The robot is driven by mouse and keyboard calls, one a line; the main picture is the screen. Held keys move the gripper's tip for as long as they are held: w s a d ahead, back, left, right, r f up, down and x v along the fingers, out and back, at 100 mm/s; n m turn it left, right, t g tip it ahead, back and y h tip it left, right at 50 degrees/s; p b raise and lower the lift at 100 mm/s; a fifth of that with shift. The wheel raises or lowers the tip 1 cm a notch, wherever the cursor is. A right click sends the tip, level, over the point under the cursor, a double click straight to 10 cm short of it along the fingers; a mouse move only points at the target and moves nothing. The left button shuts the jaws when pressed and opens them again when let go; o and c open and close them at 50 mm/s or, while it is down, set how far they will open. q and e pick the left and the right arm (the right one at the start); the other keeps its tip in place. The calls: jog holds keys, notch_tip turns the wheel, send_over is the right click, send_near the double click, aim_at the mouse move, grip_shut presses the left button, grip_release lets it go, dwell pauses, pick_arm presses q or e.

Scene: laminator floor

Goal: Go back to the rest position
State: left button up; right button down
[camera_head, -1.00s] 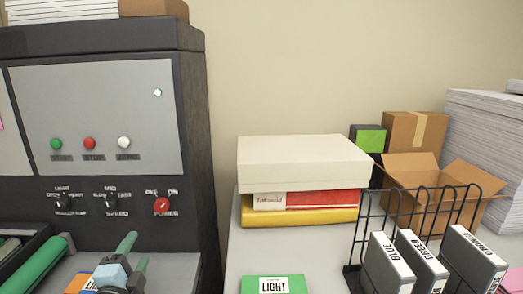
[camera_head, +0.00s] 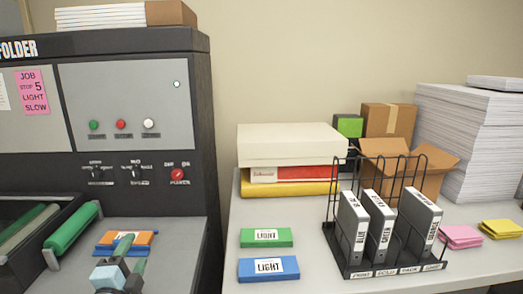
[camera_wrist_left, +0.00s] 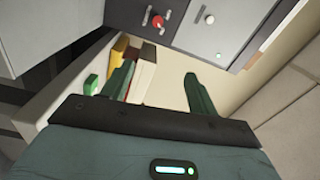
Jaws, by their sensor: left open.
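My left gripper (camera_head: 118,254) shows at the lower left of the head view, in front of the folder machine (camera_head: 130,110). In the left wrist view its two green fingers (camera_wrist_left: 160,88) are spread apart with nothing between them. Beyond them are the machine's panel with the red power knob (camera_wrist_left: 158,21) and the stacked boxes. An orange and blue item (camera_head: 143,239) lies on the machine's ledge behind the gripper; the gripper partly covers it. My right gripper is not in view.
On the table (camera_head: 350,283) lie a green LIGHT box (camera_head: 266,238) and a blue LIGHT box (camera_head: 268,269). A wire rack (camera_head: 340,262) holds grey binders. Behind are stacked boxes (camera_head: 290,145), an open carton (camera_head: 405,160) and paper stacks (camera_head: 475,145). Pink (camera_head: 460,237) and yellow (camera_head: 500,229) pads lie right.

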pick_arm(q)
jog(key=s+d+f+n+g+h, duration=0.1)
jog(key=s+f+n+g, duration=0.15)
jog(key=f, duration=0.45)
jog(key=s+d+f+n+g, duration=0.1)
jog(key=s+f, duration=0.2)
jog(key=f, duration=0.3)
jog(key=s+d+f+n+g, duration=0.1)
jog(key=s+d+f+n, duration=0.1)
jog(key=s+f, duration=0.5)
jog(key=s+d+f+n+g+h, duration=0.1)
jog(key=s+f+n+g, duration=0.1)
jog(key=s+f+n, duration=0.3)
jog(key=s+d+f+n+g+h, duration=0.1)
jog(key=s+d+f+n+g, duration=0.1)
jog(key=s+f, duration=0.8)
jog(key=s+n, duration=0.1)
jog(key=s, duration=0.2)
jog(key=shift+d, duration=0.3)
jog(key=shift+s+a+g, duration=0.1)
jog(key=shift+g, duration=0.15)
